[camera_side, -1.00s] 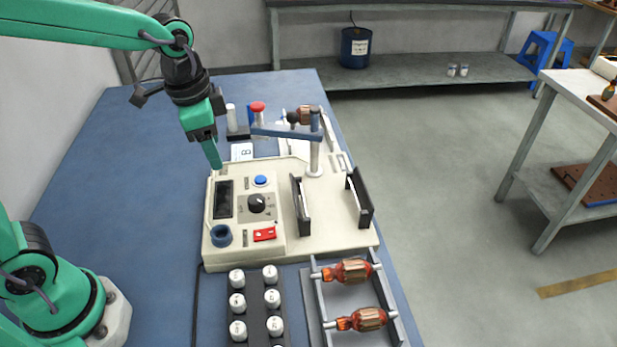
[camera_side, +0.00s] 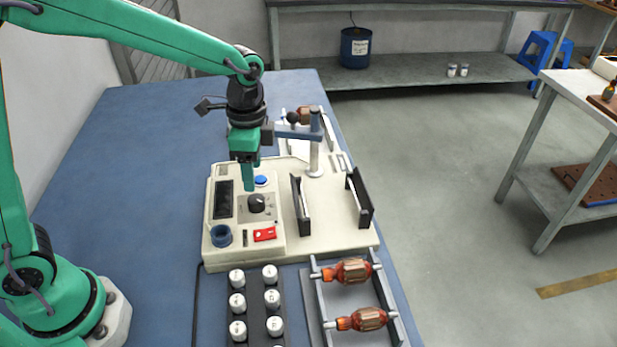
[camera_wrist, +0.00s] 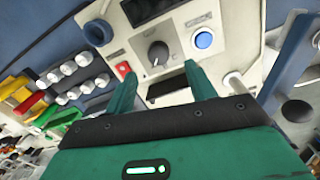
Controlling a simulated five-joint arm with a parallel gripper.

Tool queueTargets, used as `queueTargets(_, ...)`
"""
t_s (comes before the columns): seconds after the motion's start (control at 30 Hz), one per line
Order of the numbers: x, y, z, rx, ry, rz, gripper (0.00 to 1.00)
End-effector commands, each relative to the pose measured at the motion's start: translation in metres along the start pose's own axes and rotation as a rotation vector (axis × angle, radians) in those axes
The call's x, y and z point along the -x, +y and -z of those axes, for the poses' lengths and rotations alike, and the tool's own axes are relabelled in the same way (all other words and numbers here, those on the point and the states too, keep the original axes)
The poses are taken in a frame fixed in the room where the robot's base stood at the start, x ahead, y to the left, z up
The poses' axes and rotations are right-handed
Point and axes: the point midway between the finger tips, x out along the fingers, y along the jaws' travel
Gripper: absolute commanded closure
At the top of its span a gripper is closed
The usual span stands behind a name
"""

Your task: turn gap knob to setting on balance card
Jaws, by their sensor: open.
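The black gap knob (camera_side: 257,203) sits on the panel of the cream machine (camera_side: 330,232), below the round blue button (camera_side: 261,181). In the wrist view the knob (camera_wrist: 158,52) shows a pale pointer line and lies ahead of the gap between my fingers. My gripper (camera_side: 249,187) is open, pointing down just above the knob; it touches nothing that I can make out. In the wrist view its two green fingers (camera_wrist: 162,82) are spread apart and empty. The balance card is hidden behind my arm in the side view, and I cannot make it out in the wrist view.
A blue ring-shaped cup (camera_side: 221,236) and a red switch (camera_side: 265,234) are on the panel. Two black uprights (camera_side: 301,205) and a post with an arm (camera_side: 314,145) stand to the right. White-capped pegs (camera_side: 237,303) and copper armatures (camera_side: 352,271) are in front. The blue bench is clear at left.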

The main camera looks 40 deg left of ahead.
Motion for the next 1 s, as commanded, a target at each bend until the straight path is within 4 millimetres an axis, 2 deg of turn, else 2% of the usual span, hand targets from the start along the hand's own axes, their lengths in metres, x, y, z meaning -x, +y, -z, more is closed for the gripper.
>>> queueTargets(0.6, -0.065, 0.003, 0.001, 0.0, -0.002, -0.002, 0.45)
queueTargets(1.0, -0.072, 0.003, 0.001, 0.001, -0.001, 0.0, 0.45)
